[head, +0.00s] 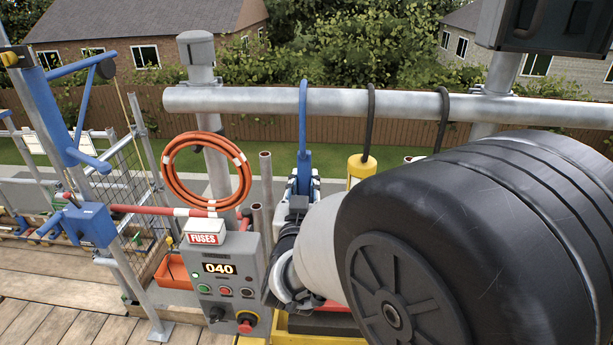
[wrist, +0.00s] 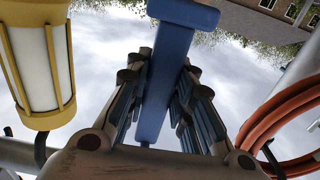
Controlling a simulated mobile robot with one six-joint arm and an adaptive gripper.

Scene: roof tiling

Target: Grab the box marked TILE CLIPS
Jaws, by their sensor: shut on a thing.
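No box with readable TILE CLIPS lettering shows in either view. A small white box with a red FUSES label (head: 204,238) sits on top of the grey control box, left of my gripper. My gripper (head: 299,200) is partly hidden behind my arm in the head view. It is at a blue hanging tool (head: 304,130) below the metal rail. In the wrist view, my gripper's fingers (wrist: 155,95) stand on both sides of the blue tool's bar (wrist: 180,14), shut on it. The tool's lower part is hidden in the head view.
The metal rail (head: 255,100) crosses above. A yellow lantern (head: 361,170) hangs right of the blue tool, and an orange hose coil (head: 169,175) hangs left. The grey control box (head: 222,292) reads 040. Wooden planks (head: 60,292) lie clear at lower left.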

